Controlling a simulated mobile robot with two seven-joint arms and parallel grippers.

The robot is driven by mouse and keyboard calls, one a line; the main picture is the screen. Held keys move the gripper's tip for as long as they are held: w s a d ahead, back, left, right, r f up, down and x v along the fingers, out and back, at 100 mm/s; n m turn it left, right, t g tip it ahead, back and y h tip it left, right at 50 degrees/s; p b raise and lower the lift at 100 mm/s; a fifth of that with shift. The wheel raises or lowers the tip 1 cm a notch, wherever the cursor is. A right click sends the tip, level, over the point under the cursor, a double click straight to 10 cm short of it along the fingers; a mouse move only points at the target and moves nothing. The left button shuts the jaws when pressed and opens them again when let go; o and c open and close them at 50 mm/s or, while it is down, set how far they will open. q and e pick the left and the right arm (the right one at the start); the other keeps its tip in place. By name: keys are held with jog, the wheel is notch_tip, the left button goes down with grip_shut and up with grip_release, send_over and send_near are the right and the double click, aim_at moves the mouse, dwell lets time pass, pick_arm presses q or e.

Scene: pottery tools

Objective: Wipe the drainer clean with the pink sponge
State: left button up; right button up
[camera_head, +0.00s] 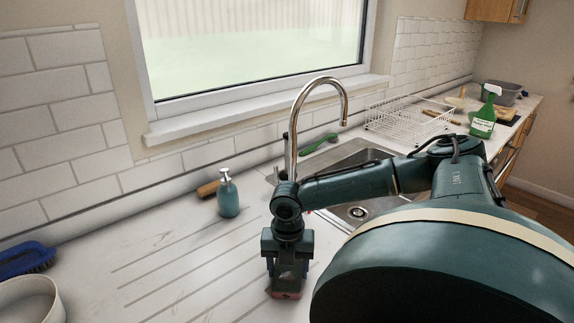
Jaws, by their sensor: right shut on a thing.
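The drainer (165,282) is the pale grooved surface to the left of the sink. Brownish smudges show on it. My right gripper (286,283) points down over the right part of the drainer and is shut on the pink sponge (286,295). Only a small pinkish strip of the sponge shows below the fingers. It is low, at or just above the surface; I cannot tell whether it touches. My left gripper is not in view.
A teal soap dispenser (228,196) stands behind the drainer, near a wooden-handled item. A blue brush (27,259) and a white bowl (32,301) are at the left. The tap (291,130) rises behind my wrist. A wire rack (405,120) and green spray bottle (484,118) stand beyond the sink.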

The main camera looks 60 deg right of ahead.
jog(key=shift+w+a, duration=0.25)
jog(key=shift+a, duration=0.75)
jog(key=shift+w+a, duration=0.25)
jog(key=shift+a, duration=0.7)
jog(key=shift+w+a, duration=0.25)
jog(key=shift+a, duration=0.75)
jog(key=shift+c, duration=0.2)
jog(key=shift+d, duration=0.1)
jog(key=shift+s+d+f, duration=0.1)
jog(key=shift+s+d, duration=0.2)
jog(key=shift+d, duration=0.65)
jog(key=shift+s+d+r, duration=0.1)
jog(key=shift+s+d, duration=0.15)
jog(key=shift+d, duration=0.75)
jog(key=shift+s+d+f, duration=0.1)
jog(key=shift+s+d, duration=0.2)
jog(key=shift+d, duration=0.65)
jog(key=shift+w+a, duration=0.25)
jog(key=shift+a, duration=0.55)
jog(key=shift+w+a, duration=0.2)
jog(key=shift+a, duration=0.6)
